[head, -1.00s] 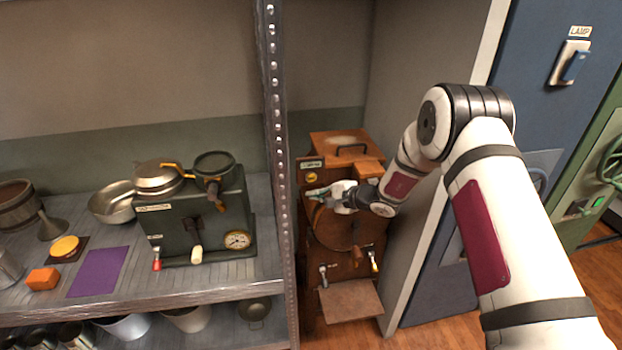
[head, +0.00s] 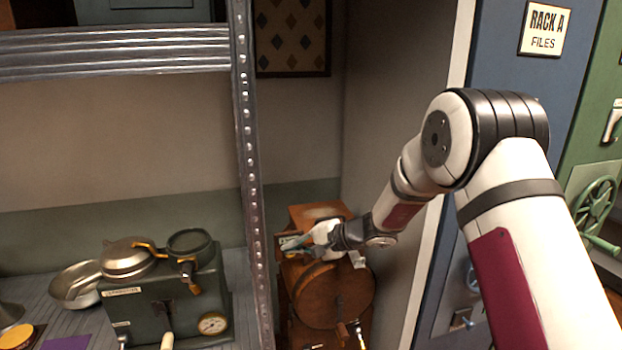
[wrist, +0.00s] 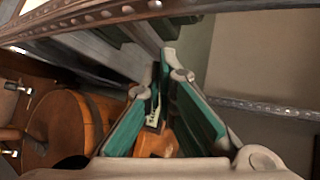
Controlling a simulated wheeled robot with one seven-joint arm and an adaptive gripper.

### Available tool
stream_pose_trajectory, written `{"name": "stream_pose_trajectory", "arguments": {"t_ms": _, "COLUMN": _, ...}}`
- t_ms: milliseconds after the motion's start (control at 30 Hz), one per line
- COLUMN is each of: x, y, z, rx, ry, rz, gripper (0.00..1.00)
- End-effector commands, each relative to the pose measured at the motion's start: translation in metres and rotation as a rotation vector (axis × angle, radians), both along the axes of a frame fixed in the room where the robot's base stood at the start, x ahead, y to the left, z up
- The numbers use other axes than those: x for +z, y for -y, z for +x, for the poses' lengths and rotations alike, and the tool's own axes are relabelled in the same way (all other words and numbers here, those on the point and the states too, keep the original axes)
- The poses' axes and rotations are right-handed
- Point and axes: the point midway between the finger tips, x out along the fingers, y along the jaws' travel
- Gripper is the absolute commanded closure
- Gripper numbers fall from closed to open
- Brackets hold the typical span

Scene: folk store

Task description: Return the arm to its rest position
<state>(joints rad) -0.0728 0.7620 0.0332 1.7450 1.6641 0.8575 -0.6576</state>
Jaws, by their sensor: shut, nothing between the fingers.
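My gripper (head: 291,246) is at the end of my white arm, in front of the upper part of a wooden machine (head: 330,300) in the head view. In the wrist view my gripper's green-padded fingers (wrist: 165,70) come together at their tips, with nothing held. The wooden machine's round drum (wrist: 65,128) shows at the left of the wrist view. My arm reaches in from the right of the head view with its elbow raised. Part of the machine's top is hidden behind my gripper and forearm.
A metal shelf post (head: 247,170) stands just left of my gripper. A dark green machine (head: 165,300) sits on the shelf. A grey wall panel (head: 395,130) is behind my forearm, with a blue cabinet (head: 520,110) to the right.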

Motion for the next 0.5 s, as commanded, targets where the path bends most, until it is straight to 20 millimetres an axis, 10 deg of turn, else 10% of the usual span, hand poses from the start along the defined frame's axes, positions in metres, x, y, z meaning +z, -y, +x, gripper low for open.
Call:
{"name": "stream_pose_trajectory", "arguments": {"t_ms": 200, "x": 0.079, "y": 0.018, "z": -0.06, "rx": 0.147, "ry": 0.065, "rz": -0.138, "gripper": 1.0}}
{"name": "stream_pose_trajectory", "arguments": {"t_ms": 500, "x": 0.144, "y": 0.061, "z": -0.157, "rx": 0.288, "ry": 0.138, "rz": -0.382, "gripper": 1.0}}
